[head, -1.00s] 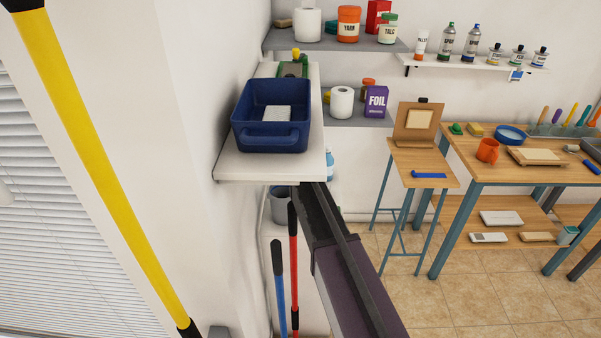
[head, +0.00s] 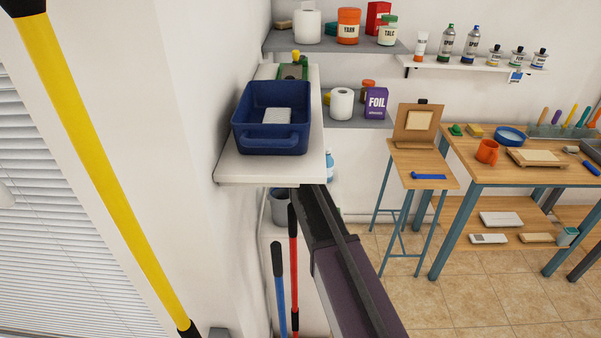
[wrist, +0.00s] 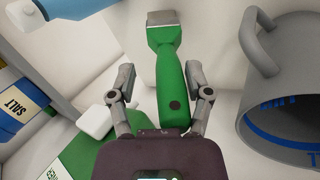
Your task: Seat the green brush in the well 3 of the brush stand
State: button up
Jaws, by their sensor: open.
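The green brush (wrist: 172,75) shows in the wrist view, with a grey head at the top and a dark hole near the handle's lower end. Its handle lies between the two fingers of my gripper (wrist: 165,88), which is open with a finger on either side. I cannot tell whether a finger touches the handle. In the head view my gripper and this brush are hidden below the white shelf. A grey stand (head: 570,131) with several coloured handles in it is at the back of the workbench, probably the brush stand; its wells are too small to tell apart.
In the wrist view a grey vessel with a handle (wrist: 287,105) stands close on the right, and a salt container (wrist: 18,103) is at left. A blue bin (head: 271,133) sits on the white shelf (head: 235,172) above my arm. Open tiled floor (head: 440,290) lies right.

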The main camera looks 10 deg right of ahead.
jog(key=shift+p+v, duration=2.95)
jog(key=shift+v, duration=0.6)
jog(key=shift+s, duration=0.1)
jog(key=shift+d, duration=0.1)
jog(key=s+d+f+m+g+y, duration=0.1)
jog(key=s+m, duration=0.4)
jog(key=s, duration=1)
jog(key=s+d+f+m+g+y, duration=0.1)
jog(key=s+m, duration=0.5)
jog(key=s, duration=0.9)
jog(key=d+g+y, duration=0.1)
jog(key=g, duration=0.1)
jog(key=shift+f+g, duration=0.2)
jog(key=shift+g, duration=0.2)
jog(key=shift+w, duration=0.1)
